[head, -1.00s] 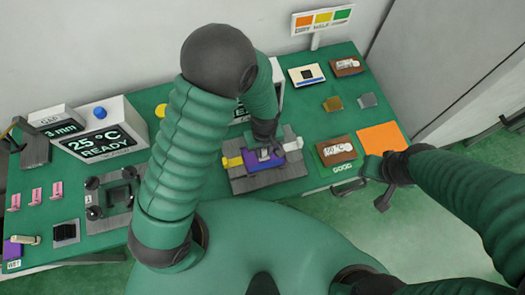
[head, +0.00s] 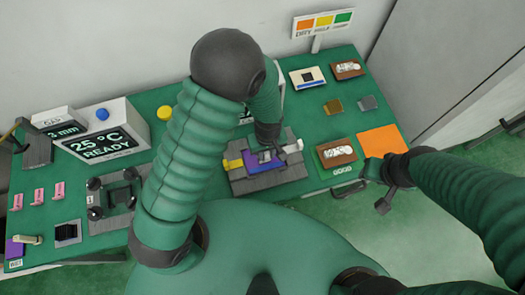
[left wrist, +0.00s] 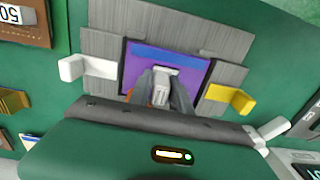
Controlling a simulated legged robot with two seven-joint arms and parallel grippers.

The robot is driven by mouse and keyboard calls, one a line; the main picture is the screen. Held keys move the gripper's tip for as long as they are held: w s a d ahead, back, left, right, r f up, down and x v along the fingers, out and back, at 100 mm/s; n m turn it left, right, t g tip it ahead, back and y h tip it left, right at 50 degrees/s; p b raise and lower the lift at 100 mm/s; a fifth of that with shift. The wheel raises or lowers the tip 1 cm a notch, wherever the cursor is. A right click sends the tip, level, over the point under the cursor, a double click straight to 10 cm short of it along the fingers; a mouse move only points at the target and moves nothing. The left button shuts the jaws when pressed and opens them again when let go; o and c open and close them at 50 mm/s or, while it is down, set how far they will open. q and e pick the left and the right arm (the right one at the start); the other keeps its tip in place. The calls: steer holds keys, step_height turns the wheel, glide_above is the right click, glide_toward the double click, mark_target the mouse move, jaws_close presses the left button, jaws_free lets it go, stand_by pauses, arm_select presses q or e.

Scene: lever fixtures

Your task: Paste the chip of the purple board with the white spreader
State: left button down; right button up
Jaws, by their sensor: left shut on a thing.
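The purple board (head: 254,168) lies on a grey fixture (head: 240,184) between a yellow lever and a white lever; it also shows in the left wrist view (left wrist: 135,72). The grey chip (head: 266,157) is on the board, partly covered by my gripper. My left gripper (left wrist: 160,92) is over the board, shut on the white spreader (left wrist: 163,73). The spreader's pale end is at the chip; I cannot tell whether it touches. My right gripper (head: 378,186) is open and empty at the table's front right edge.
The yellow lever (head: 233,163) and white lever (head: 292,147) flank the board.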

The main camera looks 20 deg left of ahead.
arm_select(q)
steer(key=shift+s, duration=0.2)
steer(key=shift+s+a, duration=0.4)
steer(key=shift+a, duration=0.25)
steer(key=shift+w+d, duration=0.25)
steer(key=shift+w, duration=0.15)
steer(key=shift+p, duration=0.3)
step_height(320, 180, up, 9)
steer(key=p, duration=0.8)
steer(key=shift+w+f, duration=0.1)
